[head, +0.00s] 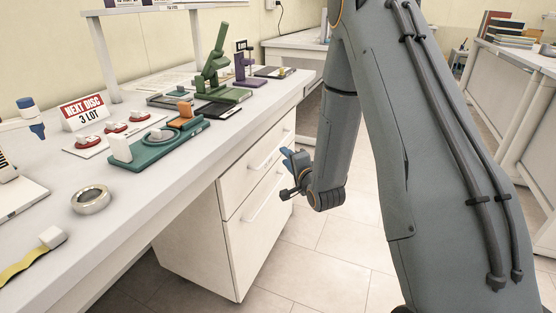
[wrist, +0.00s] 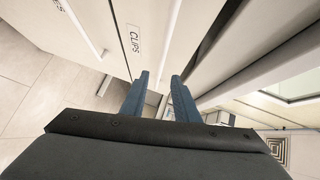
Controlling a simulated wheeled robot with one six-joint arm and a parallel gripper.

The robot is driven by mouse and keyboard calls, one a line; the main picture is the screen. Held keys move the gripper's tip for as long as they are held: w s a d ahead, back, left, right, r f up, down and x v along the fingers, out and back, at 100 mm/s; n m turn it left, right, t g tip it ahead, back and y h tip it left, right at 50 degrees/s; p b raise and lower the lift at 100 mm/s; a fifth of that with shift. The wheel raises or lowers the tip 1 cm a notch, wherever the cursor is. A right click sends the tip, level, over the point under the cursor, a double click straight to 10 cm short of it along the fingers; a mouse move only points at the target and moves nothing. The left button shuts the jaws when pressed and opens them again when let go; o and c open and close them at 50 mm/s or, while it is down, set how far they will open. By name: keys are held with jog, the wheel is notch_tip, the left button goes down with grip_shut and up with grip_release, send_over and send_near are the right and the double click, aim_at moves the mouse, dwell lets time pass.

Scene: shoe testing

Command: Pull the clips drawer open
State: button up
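The clips drawer (head: 246,166) is the upper drawer front under the bench, and it looks flush with the cabinet. In the wrist view its CLIPS label (wrist: 134,39) lies to the left of a long pale bar handle (wrist: 170,45). My gripper (head: 287,162) is at the drawer fronts, near the handle's end. In the wrist view the blue fingers of my gripper (wrist: 161,76) are apart, one on each side of the line of the handle. I cannot tell whether they touch it.
A lower drawer (head: 240,235) with its own bar handle (head: 264,198) sits below. Open tiled floor lies in front of the cabinet.

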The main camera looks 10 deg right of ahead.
jog(key=x, duration=0.8)
grip_shut()
